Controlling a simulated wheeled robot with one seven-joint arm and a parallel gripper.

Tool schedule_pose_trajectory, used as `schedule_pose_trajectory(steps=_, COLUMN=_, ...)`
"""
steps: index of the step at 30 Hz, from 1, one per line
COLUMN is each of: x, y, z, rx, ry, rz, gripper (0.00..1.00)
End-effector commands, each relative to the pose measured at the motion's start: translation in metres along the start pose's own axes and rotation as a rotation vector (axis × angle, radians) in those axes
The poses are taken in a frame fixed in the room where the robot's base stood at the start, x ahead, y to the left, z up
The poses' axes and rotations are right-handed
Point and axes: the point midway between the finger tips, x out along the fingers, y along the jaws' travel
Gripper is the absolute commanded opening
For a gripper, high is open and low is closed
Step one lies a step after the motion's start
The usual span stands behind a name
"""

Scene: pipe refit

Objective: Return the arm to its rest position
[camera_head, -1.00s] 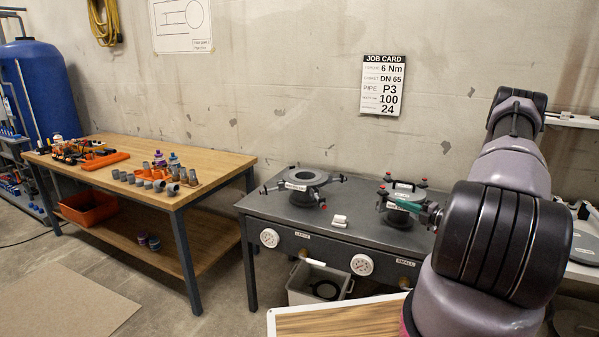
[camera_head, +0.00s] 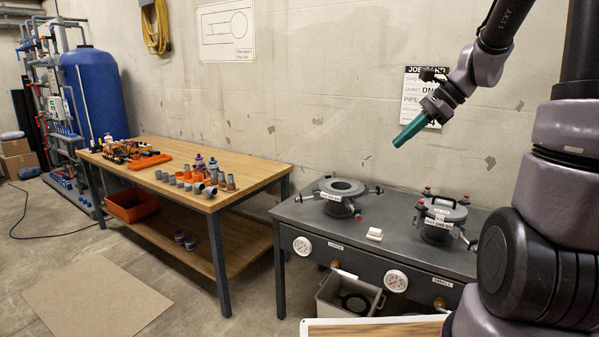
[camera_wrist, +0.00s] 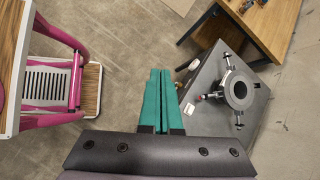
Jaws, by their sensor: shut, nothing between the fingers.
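My gripper (camera_head: 401,138) has green fingers and is raised in front of the wall, above the grey metal table, in the head view. The fingers point down and to the left. In the wrist view my gripper (camera_wrist: 161,74) shows its green fingers side by side, closed, with nothing held between them. The fingers are apart from the table and from the fixtures on it. My arm fills the right side of the head view.
The grey table (camera_head: 290,210) carries a large flanged fixture (camera_head: 342,188) and a smaller one (camera_head: 441,213). A wooden workbench (camera_head: 262,166) with several fittings stands at left. A grey bin (camera_head: 372,304) sits below. A job card (camera_head: 413,92) hangs partly hidden behind my gripper.

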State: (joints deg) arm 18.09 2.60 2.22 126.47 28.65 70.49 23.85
Motion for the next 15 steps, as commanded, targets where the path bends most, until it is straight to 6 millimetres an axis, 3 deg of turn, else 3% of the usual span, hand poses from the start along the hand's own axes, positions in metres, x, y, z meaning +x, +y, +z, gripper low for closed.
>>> schedule_pose_trajectory(steps=1, x=-0.009, y=0.013, z=0.015, rx=-0.111, ry=0.049, rz=-0.003, gripper=0.00)
schedule_pose_trajectory(steps=6, x=-0.035, y=0.056, z=0.045, rx=-0.480, ry=0.218, rz=-0.005, gripper=0.00)
schedule_pose_trajectory(steps=15, x=-0.079, y=0.120, z=0.071, rx=-1.072, ry=0.504, rz=-0.022, gripper=0.00)
